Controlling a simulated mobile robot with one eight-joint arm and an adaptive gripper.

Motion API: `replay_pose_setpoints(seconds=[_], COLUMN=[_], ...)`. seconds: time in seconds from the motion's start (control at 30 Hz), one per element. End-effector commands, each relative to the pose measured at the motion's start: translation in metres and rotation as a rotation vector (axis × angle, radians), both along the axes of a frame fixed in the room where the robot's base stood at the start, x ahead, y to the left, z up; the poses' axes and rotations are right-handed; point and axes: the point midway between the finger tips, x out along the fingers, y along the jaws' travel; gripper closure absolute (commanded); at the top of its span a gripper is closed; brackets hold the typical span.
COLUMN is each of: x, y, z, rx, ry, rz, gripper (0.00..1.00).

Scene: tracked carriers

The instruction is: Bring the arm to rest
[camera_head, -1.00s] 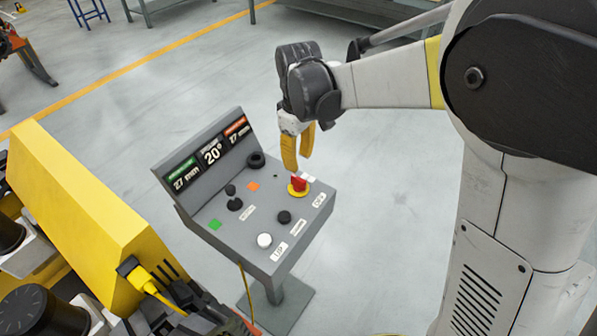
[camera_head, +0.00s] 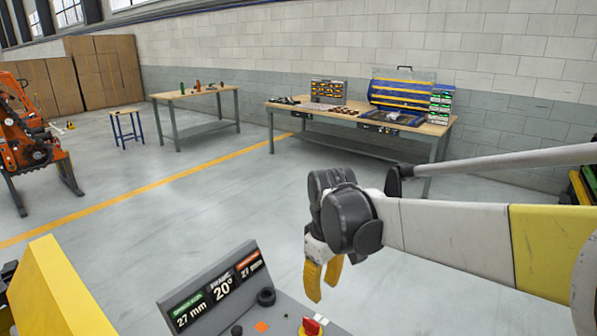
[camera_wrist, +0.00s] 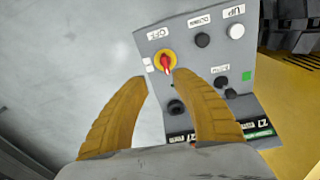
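My gripper (camera_head: 322,279) hangs pointing down beside and above the grey control console (camera_head: 215,263), at the picture's lower middle in the head view. Its two yellow fingers also show in the wrist view (camera_wrist: 155,100), apart, with nothing between them but the console beyond. The console (camera_wrist: 205,58) shows in the wrist view with a red rotary switch (camera_wrist: 166,62) on a yellow disc, black and white buttons and a green square. Its display reads 27 mm, 20° and 27 mm in the head view. The lower part of the console is cut off there.
A yellow machine body (camera_head: 60,290) stands left of the console. Workbenches (camera_head: 372,128) and a blue stool (camera_head: 127,127) stand far back by the wall. An orange machine (camera_head: 30,140) is at the far left. The grey floor (camera_head: 200,205) between is clear.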

Motion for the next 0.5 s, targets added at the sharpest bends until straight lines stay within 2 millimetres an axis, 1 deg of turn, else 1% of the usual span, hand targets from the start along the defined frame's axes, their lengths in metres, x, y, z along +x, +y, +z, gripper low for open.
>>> replay_pose_setpoints(seconds=[0.03,0.1,0.23,0.37,0.4,0.5], x=[-0.013,-0.031,-0.066,-0.102,-0.113,-0.135], y=[-0.014,-0.032,-0.064,-0.092,-0.099,-0.114], z=[0.009,0.021,0.035,0.039,0.038,0.032], rx=[0.01,0.031,0.078,0.132,0.149,0.19], ry=[-0.031,-0.087,-0.199,-0.308,-0.339,-0.411], rz=[-0.051,-0.139,-0.307,-0.473,-0.52,-0.625], gripper=[0.68,0.68,0.68,0.68,0.68,0.68])
